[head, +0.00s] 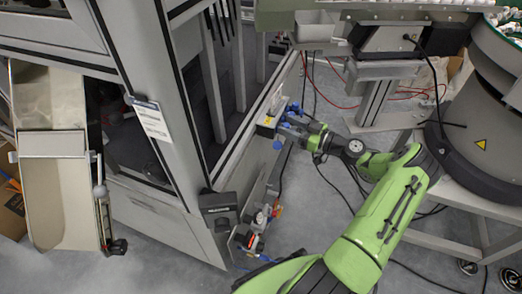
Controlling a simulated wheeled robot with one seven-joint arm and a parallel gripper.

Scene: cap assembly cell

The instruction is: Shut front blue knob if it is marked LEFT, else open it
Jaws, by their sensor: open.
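A blue knob (278,144) shows in the head view at the lower corner of a small box with a yellow label (268,121) on the side of the grey machine frame. More blue parts show just above and right of it, and I cannot tell at this size which are knobs and which are fingertips. My gripper (288,124) is at the end of the green arm, close beside the box and knobs. It is open, and I cannot tell whether it touches a knob. Any LEFT marking is too small to read.
The grey machine frame (180,110) with dark panels stands left of my gripper. A conveyor (390,38) and a round feeder bowl base (480,120) are at the right. Valves and fittings (256,222) sit low on the frame. Cables hang and lie on the floor behind my arm.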

